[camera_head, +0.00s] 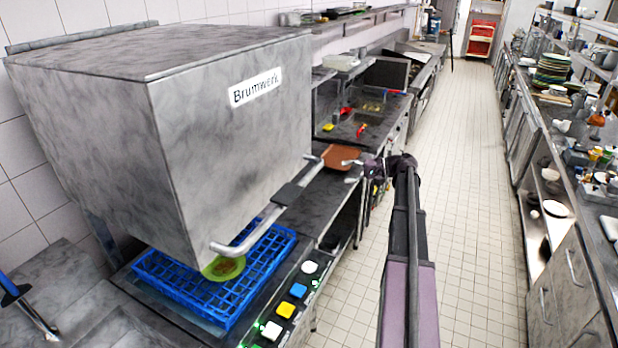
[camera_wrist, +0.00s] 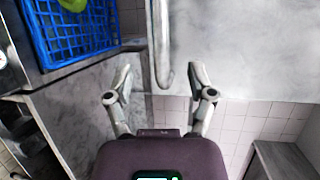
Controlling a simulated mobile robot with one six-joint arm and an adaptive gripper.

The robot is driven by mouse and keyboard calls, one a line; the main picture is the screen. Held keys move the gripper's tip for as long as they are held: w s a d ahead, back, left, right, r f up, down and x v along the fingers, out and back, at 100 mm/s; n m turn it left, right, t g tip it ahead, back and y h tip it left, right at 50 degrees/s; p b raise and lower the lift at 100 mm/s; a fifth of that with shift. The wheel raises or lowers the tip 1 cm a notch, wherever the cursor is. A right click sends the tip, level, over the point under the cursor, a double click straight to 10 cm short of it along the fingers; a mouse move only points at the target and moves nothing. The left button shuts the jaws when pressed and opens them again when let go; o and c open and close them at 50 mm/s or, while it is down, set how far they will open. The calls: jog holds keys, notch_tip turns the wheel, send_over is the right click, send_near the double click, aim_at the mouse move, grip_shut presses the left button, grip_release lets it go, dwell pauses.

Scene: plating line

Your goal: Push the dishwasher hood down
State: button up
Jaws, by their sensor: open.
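The dishwasher hood (camera_head: 215,130) is a large grey metal box with a "Brumwerk" label. It is raised, with a gap between its lower edge and the blue rack (camera_head: 150,268). Its bar handle (camera_head: 240,246) runs along the front, with a dark grip in the middle. My gripper (camera_head: 350,163) is open and empty near the handle's far end. In the wrist view the handle (camera_wrist: 158,35) appears between the two spread fingertips of my gripper (camera_wrist: 160,67). I see no contact, and the depth between them is hard to judge.
A green plate (camera_head: 222,268) lies in the blue rack. Coloured buttons (camera_head: 286,309) line the machine's front edge. A brown tray (camera_head: 341,157) lies on the counter beyond my gripper. The tiled aisle (camera_head: 470,200) is clear; crowded shelves (camera_head: 560,140) stand on the right.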

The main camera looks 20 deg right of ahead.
aim_at(313, 176)
jog(key=b+x, duration=0.2)
jog(key=x, duration=1.1)
jog(key=shift+c, duration=0.2)
grip_shut()
